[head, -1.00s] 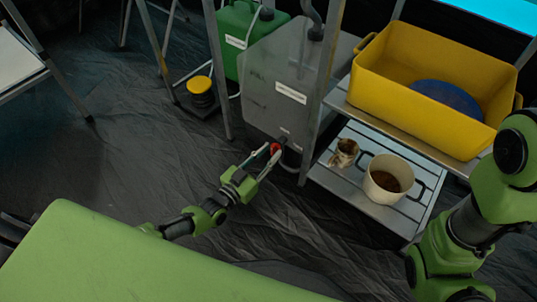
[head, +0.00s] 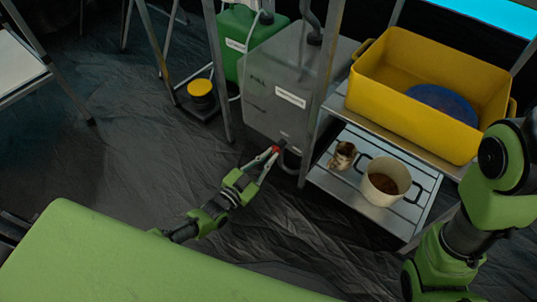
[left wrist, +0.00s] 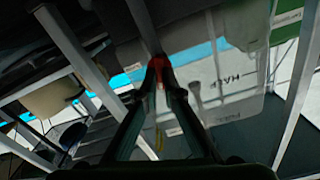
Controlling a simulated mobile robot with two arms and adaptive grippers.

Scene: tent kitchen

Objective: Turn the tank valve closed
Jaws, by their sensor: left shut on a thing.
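The grey tank (head: 268,92) with a white label stands on a metal rack in the head view. Its red valve handle (head: 276,149) is low on the front face. My left gripper (head: 268,156) reaches up from the lower left and is shut on the handle. In the left wrist view the fingertips (left wrist: 160,82) meet at the red handle (left wrist: 157,62), and the tank (left wrist: 232,85) with a "HALF" mark is behind. The fingers hide part of the handle. My right arm shows at the right edge, but its gripper is out of view.
Right of the tank, a rack holds a yellow bin (head: 400,110) with a blue item inside. Below are a cream pot (head: 385,180) and a small mug (head: 342,155).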

